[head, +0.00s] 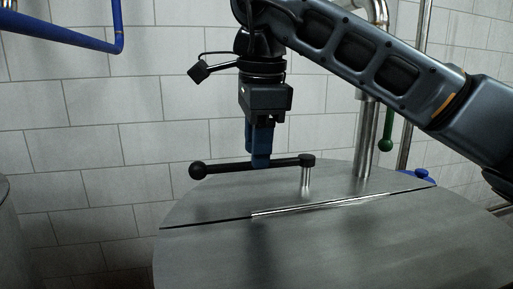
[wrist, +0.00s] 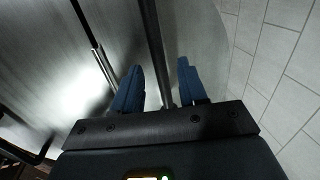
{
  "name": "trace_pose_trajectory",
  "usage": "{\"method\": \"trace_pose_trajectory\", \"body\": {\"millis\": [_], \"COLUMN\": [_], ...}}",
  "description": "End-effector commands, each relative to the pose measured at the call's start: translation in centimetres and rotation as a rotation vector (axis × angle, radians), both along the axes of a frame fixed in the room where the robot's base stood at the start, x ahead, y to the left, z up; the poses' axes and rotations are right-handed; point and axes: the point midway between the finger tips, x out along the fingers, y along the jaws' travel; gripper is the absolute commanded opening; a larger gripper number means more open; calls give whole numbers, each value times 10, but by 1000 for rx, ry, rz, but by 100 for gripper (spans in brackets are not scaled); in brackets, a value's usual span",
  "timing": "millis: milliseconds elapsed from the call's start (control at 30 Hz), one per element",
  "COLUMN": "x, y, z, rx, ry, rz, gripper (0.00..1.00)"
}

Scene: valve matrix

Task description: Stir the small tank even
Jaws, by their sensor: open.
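The small tank has a round steel lid (head: 330,245). A black crank arm (head: 235,167) lies level above the lid, with a black ball knob (head: 198,171) at its left end and a hub on a short steel post (head: 306,178) at its right. My gripper (head: 261,163) points down over the middle of the crank arm, its blue fingers reaching to the arm's height. In the wrist view my gripper (wrist: 160,70) is open, and the dark crank arm (wrist: 155,45) passes between the fingers. Clear gaps show on both sides of it. The tank's contents are hidden under the lid.
A bright hinge strip (head: 335,204) crosses the lid. A vertical steel pipe (head: 365,140) and a green-knobbed lever (head: 386,143) stand behind, to the right. A blue pipe (head: 75,38) runs at upper left before the tiled wall. Another steel vessel (head: 12,240) edges in at left.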

Motion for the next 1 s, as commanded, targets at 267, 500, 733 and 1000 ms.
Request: {"method": "trace_pose_trajectory", "body": {"millis": [267,500,733,1000], "x": [3,2,2,2], "y": [1,1,1,1], "z": [-14,-14,-14,-14], "rx": [1,0,0,0], "ry": [-1,-1,0,0], "rz": [1,1,1,1], "gripper": [42,36,14,0]}}
